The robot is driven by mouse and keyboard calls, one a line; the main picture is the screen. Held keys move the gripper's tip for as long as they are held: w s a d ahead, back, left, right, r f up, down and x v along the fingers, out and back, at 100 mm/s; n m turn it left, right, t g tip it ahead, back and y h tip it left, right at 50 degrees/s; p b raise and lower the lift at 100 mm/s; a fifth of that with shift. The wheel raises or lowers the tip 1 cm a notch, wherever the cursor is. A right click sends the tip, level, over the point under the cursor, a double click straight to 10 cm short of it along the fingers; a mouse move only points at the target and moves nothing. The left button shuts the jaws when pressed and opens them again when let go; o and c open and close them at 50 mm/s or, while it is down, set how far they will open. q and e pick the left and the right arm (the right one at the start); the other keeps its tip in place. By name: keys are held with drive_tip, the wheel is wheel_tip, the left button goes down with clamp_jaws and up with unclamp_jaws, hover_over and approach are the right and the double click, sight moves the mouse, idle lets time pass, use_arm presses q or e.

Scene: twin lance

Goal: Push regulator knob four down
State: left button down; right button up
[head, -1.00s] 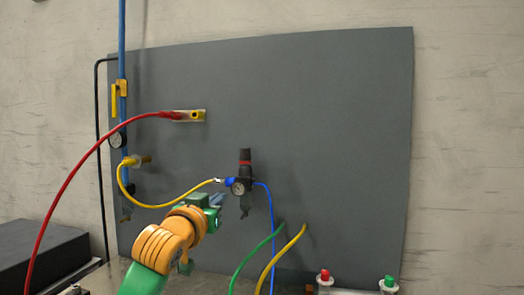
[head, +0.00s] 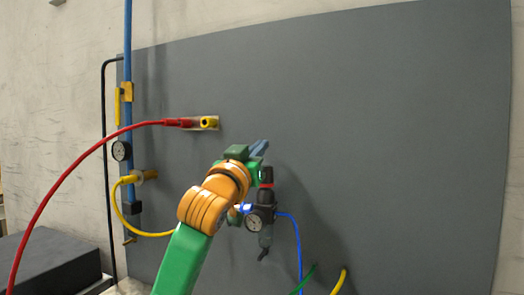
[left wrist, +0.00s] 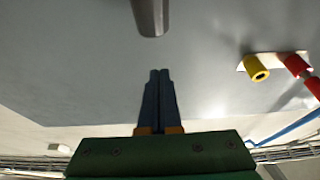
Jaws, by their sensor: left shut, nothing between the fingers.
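The regulator (head: 265,215) is on the grey panel, with a round gauge on its front and a dark bowl below. Its dark knob (head: 266,175) stands upright on top, above a red ring. My left gripper (head: 260,148) is shut and empty, with its blue-grey fingers just above and slightly left of the knob in the head view. In the left wrist view the shut fingers (left wrist: 158,78) point at a dark rounded cylinder (left wrist: 150,15), which looks like the knob, with a visible gap between. No label four is readable. My right gripper is not in view.
A red hose (head: 85,150) runs to a yellow-ended fitting (head: 208,123) left of the gripper. A blue pipe (head: 128,60) with a gauge stands at the left. A blue hose (head: 297,250) leaves the regulator.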

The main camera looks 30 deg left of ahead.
sight(266, 184)
use_arm(q)
drive_tip(key=f, duration=0.2)
drive_tip(key=w+f, duration=0.1)
drive_tip(key=shift+w+a+f+b, duration=0.1)
drive_tip(key=shift+a+f+b, duration=0.05)
drive_tip(key=shift+f+b, duration=0.2)
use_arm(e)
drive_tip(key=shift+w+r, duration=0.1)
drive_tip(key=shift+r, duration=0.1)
